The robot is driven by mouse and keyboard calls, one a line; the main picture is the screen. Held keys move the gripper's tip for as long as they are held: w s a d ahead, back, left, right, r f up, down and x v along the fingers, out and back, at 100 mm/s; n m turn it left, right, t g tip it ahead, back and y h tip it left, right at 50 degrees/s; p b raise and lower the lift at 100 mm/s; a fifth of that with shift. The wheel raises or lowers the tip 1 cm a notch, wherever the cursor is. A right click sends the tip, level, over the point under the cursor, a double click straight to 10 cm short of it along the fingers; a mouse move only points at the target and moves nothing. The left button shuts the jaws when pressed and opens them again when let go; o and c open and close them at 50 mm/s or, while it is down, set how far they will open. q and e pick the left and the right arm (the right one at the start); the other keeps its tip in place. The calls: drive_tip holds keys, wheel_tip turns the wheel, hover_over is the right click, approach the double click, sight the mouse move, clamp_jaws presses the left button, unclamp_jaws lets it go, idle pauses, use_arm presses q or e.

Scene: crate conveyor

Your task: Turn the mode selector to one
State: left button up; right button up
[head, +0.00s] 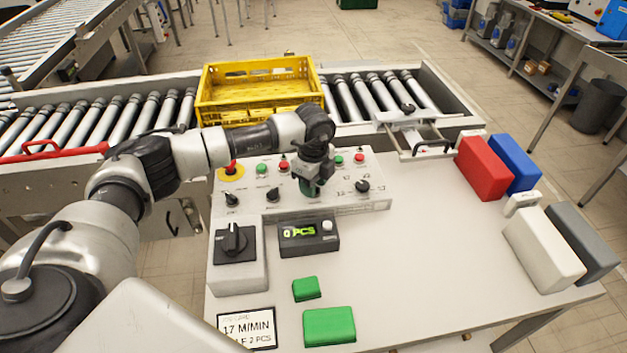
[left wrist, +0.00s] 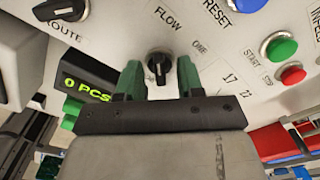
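My left gripper (head: 311,190) is over the sloped control panel (head: 338,200), pointing down at it. In the left wrist view its two green fingers (left wrist: 158,80) are apart, with a black rotary knob (left wrist: 158,65) showing between their tips. The words FLOW and ONE are printed near this knob. I cannot tell whether the fingers touch it. Other black knobs show at the panel's left (head: 232,199), middle (head: 273,194) and right (head: 362,186); their labels are too small to read in the head view. I cannot read a MODE label. My right gripper is out of view.
A counter box (head: 308,236) reads 0 PCS. A large black rotary switch (head: 235,240) sits left of it. Green blocks (head: 330,326) and a card (head: 247,328) lie in front. A yellow crate (head: 212,112) stands on the roller conveyor behind. The table's right middle is clear.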

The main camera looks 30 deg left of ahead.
use_arm(q)
clamp_jaws()
